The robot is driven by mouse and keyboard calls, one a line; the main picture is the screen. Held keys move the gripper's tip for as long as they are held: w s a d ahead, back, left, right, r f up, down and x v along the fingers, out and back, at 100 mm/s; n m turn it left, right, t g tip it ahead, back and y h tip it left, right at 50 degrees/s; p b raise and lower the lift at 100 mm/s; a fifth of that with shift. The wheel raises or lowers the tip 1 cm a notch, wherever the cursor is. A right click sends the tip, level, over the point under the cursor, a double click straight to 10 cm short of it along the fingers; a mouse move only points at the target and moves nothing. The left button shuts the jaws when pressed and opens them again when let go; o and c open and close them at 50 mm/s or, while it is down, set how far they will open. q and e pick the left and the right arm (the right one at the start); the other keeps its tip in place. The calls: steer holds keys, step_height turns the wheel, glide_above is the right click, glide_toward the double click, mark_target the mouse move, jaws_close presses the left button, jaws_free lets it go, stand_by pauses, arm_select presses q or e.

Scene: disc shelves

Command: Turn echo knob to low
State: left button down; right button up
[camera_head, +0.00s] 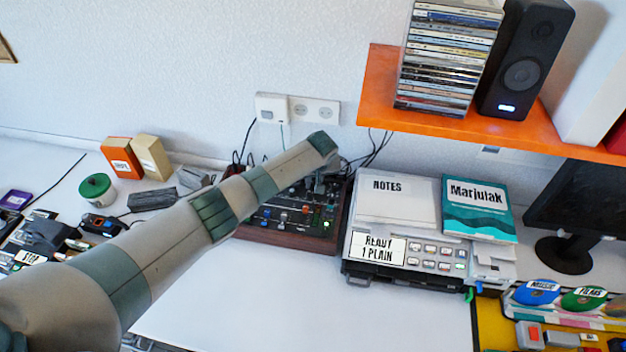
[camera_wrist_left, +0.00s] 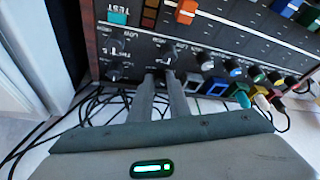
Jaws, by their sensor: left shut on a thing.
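A dark mixer with wooden sides (camera_head: 285,235) stands on the white desk against the wall. My left arm reaches over it, and its gripper (camera_head: 326,185) points down at the mixer's far right part, mostly hidden by the wrist. In the left wrist view, the mixer panel (camera_wrist_left: 215,50) shows at a slant. My left gripper (camera_wrist_left: 168,78) has its two fingers close together, shut on a small dark knob (camera_wrist_left: 168,50). The fingers partly cover that knob, and the small lettering around it is too blurred to read surely. Another dark knob (camera_wrist_left: 115,70) sits to its left. My right gripper is out of view.
Coloured plugs (camera_wrist_left: 258,95) and cables crowd the panel's edge near the fingers. A printer (camera_head: 405,255) with papers stands right of the mixer. An orange shelf (camera_head: 400,112) holds disc cases and a speaker (camera_head: 525,60). The desk front (camera_head: 290,310) is clear.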

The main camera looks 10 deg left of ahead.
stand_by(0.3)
arm_select(q)
steer(key=c, duration=1.9)
jaws_free()
steer(key=shift+c, duration=0.2)
steer(key=shift+r, duration=0.1)
steer(key=shift+s+d+r, duration=0.1)
steer(key=shift+s+r, duration=0.15)
steer(key=shift+r, duration=0.4)
steer(key=b+v, duration=0.3)
steer(key=v, duration=1.3)
steer(key=shift+s+f, duration=0.1)
